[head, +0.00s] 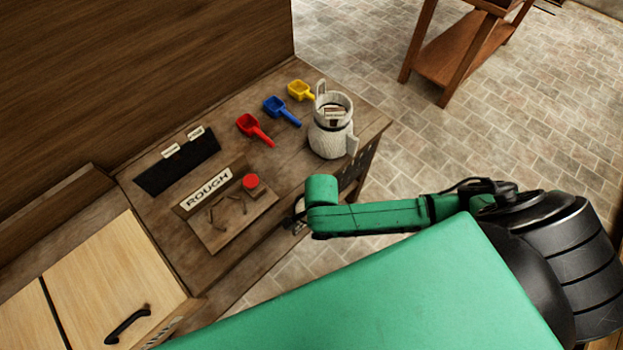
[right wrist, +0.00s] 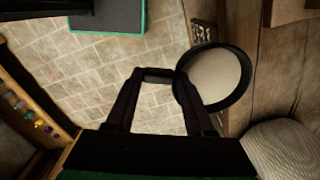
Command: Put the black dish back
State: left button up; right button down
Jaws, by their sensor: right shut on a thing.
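The black dish (right wrist: 247,90) is round, with a dark rim and a pale beige inside, in the right wrist view. My right gripper (right wrist: 158,75) is shut on a dark part at its left side and holds it beside the wooden bench, over or near its edge. In the head view my green right arm hides most of that gripper and of what it holds. A black mat (head: 178,170) with two white labels lies on the bench toward the back left. My left gripper is in neither view.
The bench (head: 230,120) holds red (head: 250,127), blue (head: 279,109) and yellow (head: 299,90) scoops, a whitish jug (head: 331,137), and a "ROUGH" board (head: 225,239) with a red-topped item (head: 253,184). A pale cabinet (head: 100,260) stands at left. Tiled floor lies beyond the bench.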

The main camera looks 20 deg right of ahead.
jog(key=shift+w+a+f, duration=0.1)
jog(key=shift+w, duration=0.5)
jog(key=w, duration=0.4)
jog(key=w+b, duration=0.1)
jog(key=w, duration=0.1)
jog(key=shift+w+f, duration=0.15)
jog(key=shift+f, duration=0.25)
jog(key=w+b, duration=0.5)
jog(key=b, duration=0.1)
jog(key=w+f+b, duration=0.1)
jog(key=w+b, duration=0.2)
jog(key=shift+w+f, duration=0.1)
jog(key=shift+w, duration=0.2)
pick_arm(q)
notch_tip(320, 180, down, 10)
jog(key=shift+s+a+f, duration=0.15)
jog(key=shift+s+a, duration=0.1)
pick_arm(e)
jog(key=shift+f, duration=0.55)
jog(key=shift+c, duration=1)
grip_release()
